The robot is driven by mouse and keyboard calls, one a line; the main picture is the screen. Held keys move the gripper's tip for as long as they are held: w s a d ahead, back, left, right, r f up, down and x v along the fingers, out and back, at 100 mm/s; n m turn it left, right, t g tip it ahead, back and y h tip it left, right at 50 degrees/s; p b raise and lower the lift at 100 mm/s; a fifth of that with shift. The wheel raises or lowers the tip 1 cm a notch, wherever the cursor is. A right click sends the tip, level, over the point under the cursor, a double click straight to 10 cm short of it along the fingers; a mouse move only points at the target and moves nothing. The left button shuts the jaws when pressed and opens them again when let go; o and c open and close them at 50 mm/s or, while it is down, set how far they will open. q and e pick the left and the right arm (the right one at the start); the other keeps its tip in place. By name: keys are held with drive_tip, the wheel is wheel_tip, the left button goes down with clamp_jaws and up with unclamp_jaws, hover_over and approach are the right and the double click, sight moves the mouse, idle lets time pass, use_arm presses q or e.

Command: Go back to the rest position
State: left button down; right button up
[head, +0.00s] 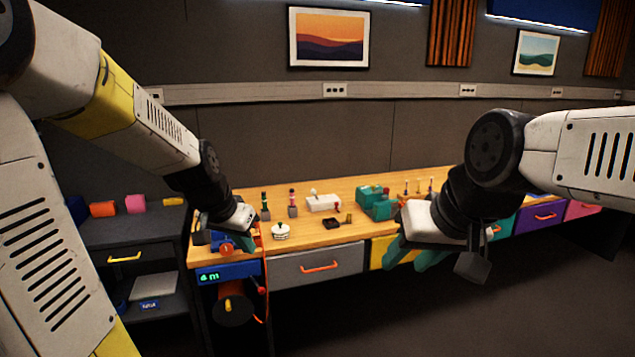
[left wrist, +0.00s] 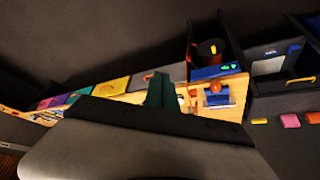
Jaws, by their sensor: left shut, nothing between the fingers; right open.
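The trackball panel, a blue box with a red ball, shows at the left end of the wooden bench in the head view (head: 226,248) and in the left wrist view (left wrist: 216,92). My left gripper (head: 238,218) hangs over that end of the bench, partly in front of the panel. In the left wrist view its teal fingers (left wrist: 160,90) are together and hold nothing; the panel lies to their right, apart from them in the picture. My right gripper (head: 413,254) is at centre right in front of the bench, its teal fingers apart and empty.
The bench top (head: 345,188) carries a teal device (head: 375,201), a white box (head: 323,202) and a round white object (head: 280,231). Drawers with handles, including a grey one (head: 315,265), line its front. A dark shelf (head: 130,232) stands at left. The floor at lower right is clear.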

use_arm(q)
drive_tip(key=s+r+n, duration=0.1)
drive_tip(key=s+r, duration=0.3)
drive_tip(key=s, duration=0.4)
drive_tip(key=s+d+r+n, duration=0.1)
drive_tip(key=s+r, duration=0.3)
drive_tip(key=s, duration=0.5)
drive_tip(key=shift+d+n+t, duration=0.25)
drive_tip(key=shift+n+t, duration=0.15)
drive_tip(key=shift+n, duration=0.3)
drive_tip(key=shift+r, duration=0.1)
